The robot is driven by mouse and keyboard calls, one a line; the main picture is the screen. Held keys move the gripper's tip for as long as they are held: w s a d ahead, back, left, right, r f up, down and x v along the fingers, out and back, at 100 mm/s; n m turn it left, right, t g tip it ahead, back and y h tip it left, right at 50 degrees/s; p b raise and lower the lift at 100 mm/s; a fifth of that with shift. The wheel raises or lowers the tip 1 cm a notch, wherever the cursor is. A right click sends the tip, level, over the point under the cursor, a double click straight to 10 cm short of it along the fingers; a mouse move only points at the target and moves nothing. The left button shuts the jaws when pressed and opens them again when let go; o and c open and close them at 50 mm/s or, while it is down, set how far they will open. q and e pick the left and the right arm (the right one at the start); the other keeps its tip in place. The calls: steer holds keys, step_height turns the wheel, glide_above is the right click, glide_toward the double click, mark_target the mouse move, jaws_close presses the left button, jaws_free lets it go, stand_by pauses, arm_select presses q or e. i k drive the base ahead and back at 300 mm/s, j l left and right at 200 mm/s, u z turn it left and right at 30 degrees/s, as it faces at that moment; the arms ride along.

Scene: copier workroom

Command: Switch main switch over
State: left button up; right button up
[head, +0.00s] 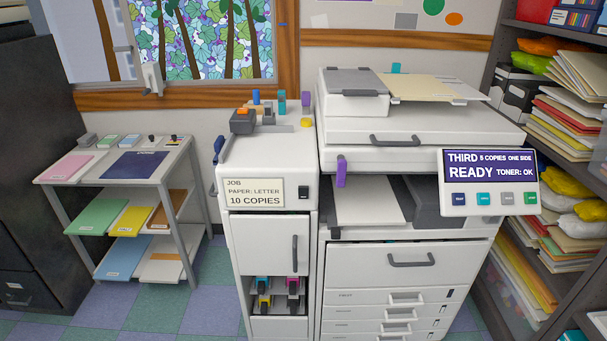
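A small black switch (303,193) sits on the front of the white side cabinet (240,225), just right of the job card. It looks like a rocker switch, but I cannot read a label or tell its position. The white copier (405,130) stands directly right of this cabinet. Its display panel (489,182) is lit and reads "THIRD 5 COPIES ONE SIDE", "READY" and "TONER: OK". Neither of my grippers is in view.
The job card (254,193) reads "PAPER: LETTER, 10 COPIES". A grey paper rack (185,200) stands left, and crowded shelves (545,230) stand right. Cartridges (278,290) sit in the cabinet's lower opening. Checkered floor (200,305) is free at the front left.

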mark_target(302, 191)
steer(key=i, duration=0.85)
